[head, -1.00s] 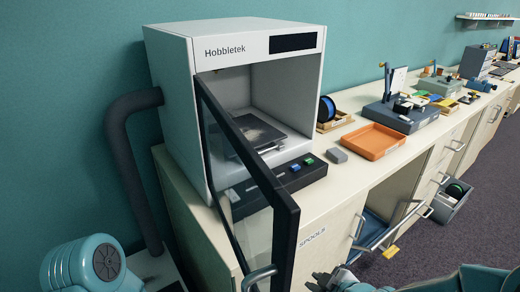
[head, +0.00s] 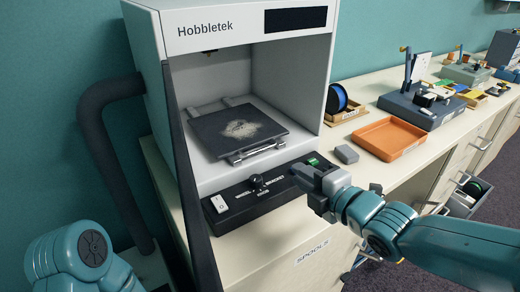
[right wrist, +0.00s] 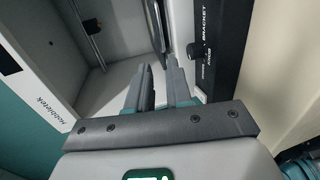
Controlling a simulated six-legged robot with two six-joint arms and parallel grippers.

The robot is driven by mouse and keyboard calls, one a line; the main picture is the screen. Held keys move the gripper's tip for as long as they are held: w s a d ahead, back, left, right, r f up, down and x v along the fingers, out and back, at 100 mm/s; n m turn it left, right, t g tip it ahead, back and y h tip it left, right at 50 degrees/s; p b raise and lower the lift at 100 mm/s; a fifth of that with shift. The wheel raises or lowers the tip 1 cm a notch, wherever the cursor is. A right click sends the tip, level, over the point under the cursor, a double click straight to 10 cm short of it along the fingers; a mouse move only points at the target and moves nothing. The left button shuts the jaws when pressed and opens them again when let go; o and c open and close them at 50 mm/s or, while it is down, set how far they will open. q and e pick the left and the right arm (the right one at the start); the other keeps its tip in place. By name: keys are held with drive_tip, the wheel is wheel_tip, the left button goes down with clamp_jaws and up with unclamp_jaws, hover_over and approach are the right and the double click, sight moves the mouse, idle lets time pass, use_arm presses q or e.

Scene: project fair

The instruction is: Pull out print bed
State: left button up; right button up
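The print bed (head: 222,134), a dark square plate with a pale worn patch, lies inside the open white Hobbietek printer (head: 345,70). A metal bar handle (head: 258,151) runs along its front edge. My right gripper (head: 298,174) is in front of the printer, over the right end of the black control panel (head: 235,211), to the right of the bed and apart from the handle. In the right wrist view its fingers (right wrist: 158,72) stand apart with nothing between them, so it is open. My left gripper is out of view; only part of my left arm shows at lower left.
The printer door (head: 185,170) stands swung open, nearly edge-on, left of the opening. The panel carries a knob (head: 256,183), a white switch (head: 220,203) and a green button (head: 312,161). A grey block (head: 347,154) and an orange tray (head: 390,138) are at right.

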drive_tip(key=p+x, duration=0.2)
drive_tip(key=x, duration=1.4)
drive_tip(key=shift+s+f+p, duration=0.1)
drive_tip(key=shift+s+p, duration=0.05)
drive_tip(key=shift+p, duration=0.15)
clamp_jaws()
idle(0.5)
